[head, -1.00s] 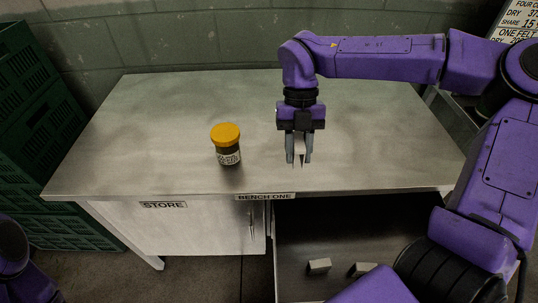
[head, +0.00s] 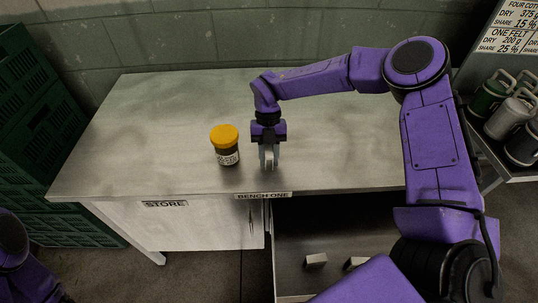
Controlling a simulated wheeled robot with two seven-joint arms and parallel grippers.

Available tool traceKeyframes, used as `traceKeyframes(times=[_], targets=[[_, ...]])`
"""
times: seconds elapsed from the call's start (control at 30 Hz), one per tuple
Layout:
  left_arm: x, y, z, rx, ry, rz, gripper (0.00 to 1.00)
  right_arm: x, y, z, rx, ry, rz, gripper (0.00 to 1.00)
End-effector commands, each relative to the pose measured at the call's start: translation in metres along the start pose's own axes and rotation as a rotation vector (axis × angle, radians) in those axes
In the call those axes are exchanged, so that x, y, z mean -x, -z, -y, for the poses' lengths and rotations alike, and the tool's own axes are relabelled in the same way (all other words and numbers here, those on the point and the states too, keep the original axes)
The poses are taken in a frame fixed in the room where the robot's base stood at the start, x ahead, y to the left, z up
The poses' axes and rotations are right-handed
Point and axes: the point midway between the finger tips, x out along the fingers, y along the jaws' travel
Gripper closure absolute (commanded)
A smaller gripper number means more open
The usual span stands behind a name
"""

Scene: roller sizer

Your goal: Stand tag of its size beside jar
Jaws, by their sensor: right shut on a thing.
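The jar (head: 225,146) stands upright on the bench top, dark with a yellow lid and a pale label too small to read. My right gripper (head: 268,164) points down just right of the jar, apart from it. It is shut on a small pale tag (head: 268,158), held low over the bench near its front edge. I cannot tell whether the tag touches the bench top. Two more tags, one pale block (head: 315,261) and another (head: 355,263) partly behind my arm, lie in the open drawer. My left gripper is out of view.
The bench (head: 150,130) has clear room left of and behind the jar. The open drawer (head: 340,230) juts out below its front right. Green crates (head: 40,130) stand at the left. Several lidded cans (head: 510,110) stand on a shelf at the right, below a wall sign (head: 512,30).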

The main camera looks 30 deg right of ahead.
Motion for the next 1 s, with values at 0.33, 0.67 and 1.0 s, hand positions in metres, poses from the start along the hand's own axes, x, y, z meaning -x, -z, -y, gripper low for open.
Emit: traceKeyframes(times=[0.33,0.67,1.0], targets=[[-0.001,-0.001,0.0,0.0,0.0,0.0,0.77,-0.002,0.0,0.0,0.0,0.0,-0.001,0.45],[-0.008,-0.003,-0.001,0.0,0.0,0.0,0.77,0.038,-0.001,-0.001,-0.001,-0.002,0.004,0.45],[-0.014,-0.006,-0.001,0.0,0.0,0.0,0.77,0.113,0.0,0.0,-0.001,0.0,0.001,0.45]])
